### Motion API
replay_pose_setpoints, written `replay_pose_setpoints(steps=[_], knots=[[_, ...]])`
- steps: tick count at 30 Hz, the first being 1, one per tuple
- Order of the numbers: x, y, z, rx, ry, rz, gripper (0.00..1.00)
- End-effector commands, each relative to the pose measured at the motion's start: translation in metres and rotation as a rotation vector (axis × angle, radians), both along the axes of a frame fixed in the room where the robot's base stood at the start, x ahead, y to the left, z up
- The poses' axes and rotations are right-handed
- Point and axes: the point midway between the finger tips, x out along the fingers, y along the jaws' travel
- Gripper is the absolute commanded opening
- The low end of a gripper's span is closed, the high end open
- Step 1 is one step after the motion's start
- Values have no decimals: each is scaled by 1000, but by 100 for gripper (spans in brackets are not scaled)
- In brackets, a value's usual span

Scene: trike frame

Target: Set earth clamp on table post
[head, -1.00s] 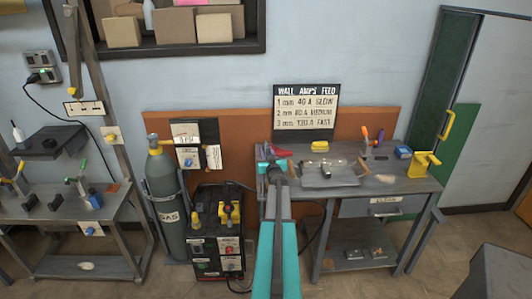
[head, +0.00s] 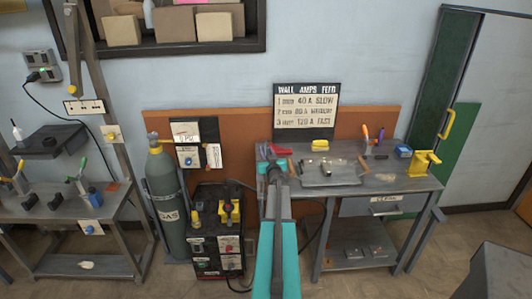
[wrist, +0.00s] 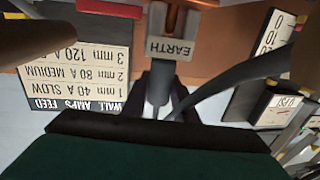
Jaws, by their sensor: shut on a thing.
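My gripper (head: 272,165) is at the left end of the welding table (head: 415,184), and my arm hides part of that corner. In the wrist view, my gripper (wrist: 160,97) is shut on the earth clamp, whose dark body is mostly hidden. A grey plate lettered EARTH (wrist: 173,47) shows just beyond the fingers. A copper-coloured upright piece (wrist: 178,18), possibly the table post, is at the top, in line with the plate. I cannot tell whether the clamp touches or surrounds it. A thick grey cable (wrist: 235,78) runs off to the right.
A red item (head: 282,151) lies close to my gripper on the table. A tray (head: 330,175) and a yellow stand (head: 425,162) are to the right. The welding machine (head: 218,235) and gas cylinder (head: 168,195) stand left of my arm. A settings board (head: 306,112) stands behind.

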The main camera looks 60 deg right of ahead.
Motion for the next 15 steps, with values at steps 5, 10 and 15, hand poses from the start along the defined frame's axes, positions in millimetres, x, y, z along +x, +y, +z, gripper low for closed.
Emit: replay_pose_setpoints(steps=[5,10,15], knots=[[0,0,-2,1,-1,0,4],[0,0,-5,1,0,0,4],[0,0,-8,4,1,-1,4]])
